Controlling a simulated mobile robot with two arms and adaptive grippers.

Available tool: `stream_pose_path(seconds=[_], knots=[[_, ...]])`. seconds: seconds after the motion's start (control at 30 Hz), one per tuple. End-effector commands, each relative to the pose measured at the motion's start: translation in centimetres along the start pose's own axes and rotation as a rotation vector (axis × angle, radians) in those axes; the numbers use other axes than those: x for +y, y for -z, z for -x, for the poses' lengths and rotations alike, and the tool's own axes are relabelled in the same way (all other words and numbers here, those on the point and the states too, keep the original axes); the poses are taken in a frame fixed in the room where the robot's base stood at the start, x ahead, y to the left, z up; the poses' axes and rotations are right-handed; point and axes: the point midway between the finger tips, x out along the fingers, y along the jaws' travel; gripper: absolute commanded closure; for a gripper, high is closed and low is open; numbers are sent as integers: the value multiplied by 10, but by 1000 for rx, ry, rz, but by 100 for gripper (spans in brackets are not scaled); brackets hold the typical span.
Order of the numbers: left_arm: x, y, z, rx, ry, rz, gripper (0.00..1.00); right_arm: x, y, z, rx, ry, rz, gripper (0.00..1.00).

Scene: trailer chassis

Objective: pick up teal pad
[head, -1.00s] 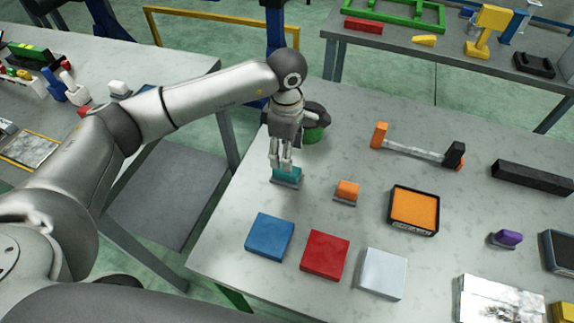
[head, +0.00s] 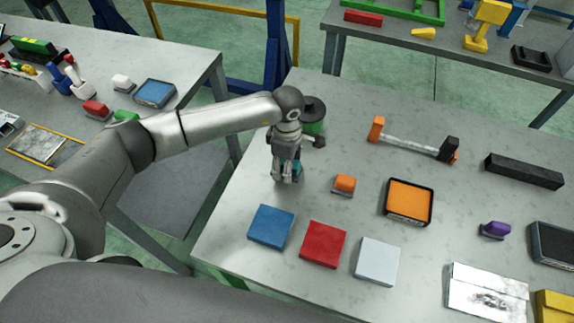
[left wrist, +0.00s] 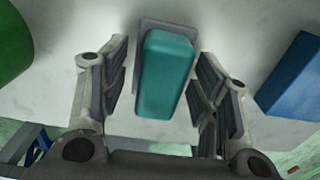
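The teal pad (left wrist: 165,72) is a rounded teal block on a thin grey base, on the grey table. In the left wrist view it lies between the two fingers of my left gripper (left wrist: 165,100), with a gap visible on each side. In the head view my left gripper (head: 284,178) points down over the pad and hides most of it; a bit of teal (head: 296,171) shows at its right side. The left gripper is open. My right gripper is not in view.
An orange pad (head: 344,183) sits to the right. Blue (head: 271,227), red (head: 324,244) and white (head: 377,261) squares lie in front. A green cylinder (head: 314,126) stands behind the gripper. An orange-filled black tray (head: 408,201) is farther right.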

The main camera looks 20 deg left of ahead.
Motion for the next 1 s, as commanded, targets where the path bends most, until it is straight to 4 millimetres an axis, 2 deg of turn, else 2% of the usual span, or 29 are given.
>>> stream_pose_path(seconds=[0.03,0.3,0.4,0.77,0.87,0.97,1.0], knots=[[0,0,0,0,0,0,52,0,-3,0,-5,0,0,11],[0,0,0,0,0,1,87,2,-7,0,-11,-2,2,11],[0,0,1,0,0,1,96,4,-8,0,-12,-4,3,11],[1,1,5,0,-1,1,96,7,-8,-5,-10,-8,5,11],[1,1,12,0,-4,0,96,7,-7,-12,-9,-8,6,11],[2,0,26,0,-7,-1,96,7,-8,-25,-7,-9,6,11],[-1,-5,35,-4,-7,-5,96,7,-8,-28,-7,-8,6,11]])
